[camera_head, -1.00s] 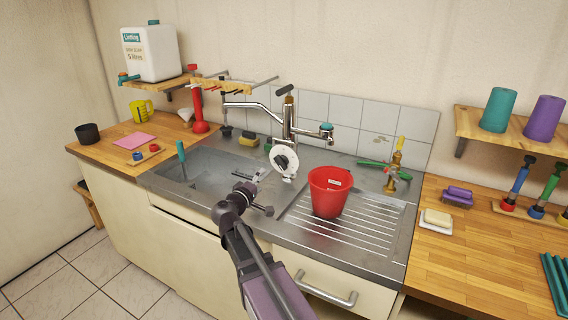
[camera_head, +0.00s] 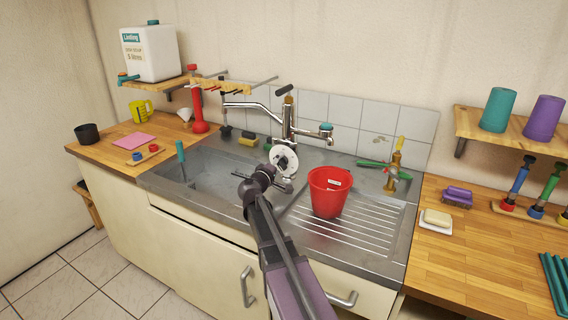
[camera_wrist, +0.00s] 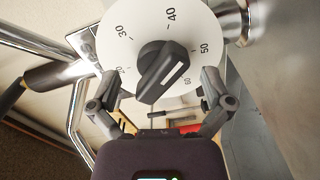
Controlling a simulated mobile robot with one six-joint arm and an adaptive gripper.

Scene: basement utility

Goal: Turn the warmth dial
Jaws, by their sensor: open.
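The warmth dial is a round white plate (camera_head: 276,156) with a black knob on the tap fitting above the sink. In the wrist view the plate (camera_wrist: 125,22) carries numbers from 20 to 60. Its black knob (camera_wrist: 155,75) stands out toward me, with a white line slanting up to the right, roughly toward the 40 to 50 side. My gripper (camera_wrist: 158,86) is open, one finger on each side of the knob, with gaps visible on both sides. In the head view my gripper (camera_head: 284,180) is just in front of the dial's lower part.
A red bucket (camera_head: 328,192) stands on the drainer just right of my gripper. The chrome tap (camera_head: 289,122) rises behind the dial, its spout reaching left. A teal-handled brush (camera_head: 181,152) stands in the sink basin (camera_head: 205,180). A brass valve (camera_head: 392,172) is at the right.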

